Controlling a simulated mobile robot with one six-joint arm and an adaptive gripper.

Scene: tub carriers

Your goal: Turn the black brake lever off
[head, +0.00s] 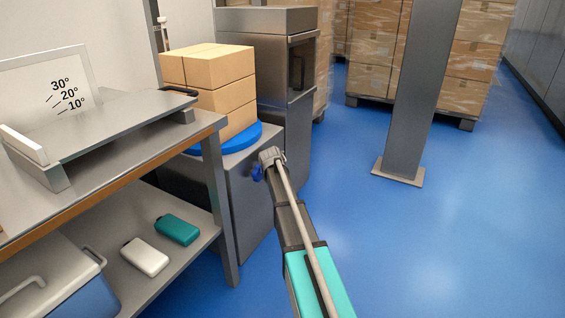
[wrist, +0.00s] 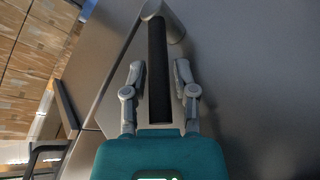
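The black brake lever (wrist: 158,85) shows in the wrist view as a straight black grip. It runs from a round grey metal hub (wrist: 163,22) down toward the teal palm. My gripper (wrist: 159,70) is open around it, with one grey finger on each side and small gaps visible between fingers and grip. In the head view my arm reaches forward to the side of the grey cabinet (head: 240,200) under a blue turntable (head: 243,139). I cannot make out the lever or the fingertips clearly there.
Cardboard boxes (head: 215,68) stand on the blue turntable. A metal bench (head: 130,128) with a raised stand is at left, with bottles on its lower shelf. A grey post (head: 412,110) and wrapped pallets (head: 468,55) are behind. The blue floor at right is clear.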

